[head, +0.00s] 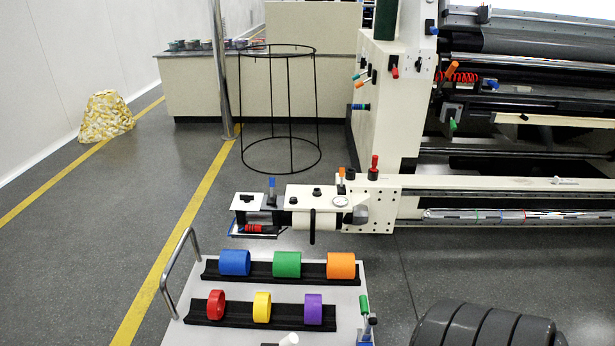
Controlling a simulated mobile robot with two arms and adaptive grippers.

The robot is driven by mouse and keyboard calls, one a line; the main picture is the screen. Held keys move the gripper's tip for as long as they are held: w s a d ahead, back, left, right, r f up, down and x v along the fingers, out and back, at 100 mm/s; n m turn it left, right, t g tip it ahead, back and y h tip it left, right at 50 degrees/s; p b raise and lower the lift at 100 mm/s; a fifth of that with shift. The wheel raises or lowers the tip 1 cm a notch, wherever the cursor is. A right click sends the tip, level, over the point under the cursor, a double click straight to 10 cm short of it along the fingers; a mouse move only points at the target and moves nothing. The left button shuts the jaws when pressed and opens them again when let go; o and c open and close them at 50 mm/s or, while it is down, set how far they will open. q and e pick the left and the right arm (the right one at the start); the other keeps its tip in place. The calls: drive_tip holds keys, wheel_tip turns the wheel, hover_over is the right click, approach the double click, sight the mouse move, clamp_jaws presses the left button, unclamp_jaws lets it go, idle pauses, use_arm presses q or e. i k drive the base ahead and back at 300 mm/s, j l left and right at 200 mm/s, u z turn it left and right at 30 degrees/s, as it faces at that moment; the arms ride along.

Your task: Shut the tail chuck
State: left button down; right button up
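A cream tail-end unit, which looks like the tail chuck (315,222), sits at the left end of the long machine beam (480,187). It has a pale cylinder, a black lever hanging down its front and a round dial (340,201). A blue-handled lever (272,184) stands upright at its left end. An orange-tipped lever (341,174) and a red-tipped knob (375,165) stand on its right part. I cannot tell from this view whether the chuck is open or shut. Neither of my grippers is in view.
A white cart (190,328) with coloured rings in two black racks stands in front of the unit. A dark ribbed cylinder (485,328) fills the lower right. A black wire stand (280,105) is behind. Grey floor at left is clear up to a yellow patterned sack (106,116).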

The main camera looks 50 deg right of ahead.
sight(347, 209)
drive_tip(key=k+l+z, duration=0.15)
drive_tip(key=l, duration=0.25)
drive_tip(key=k+l+z, duration=0.15)
drive_tip(key=l, duration=0.25)
drive_tip(key=k+l+z, duration=0.1)
drive_tip(key=l, duration=0.35)
drive_tip(key=k+l+z, duration=0.15)
drive_tip(key=l, duration=0.3)
drive_tip(key=k+l+z, duration=0.15)
drive_tip(key=l, duration=0.3)
drive_tip(key=i, duration=0.55)
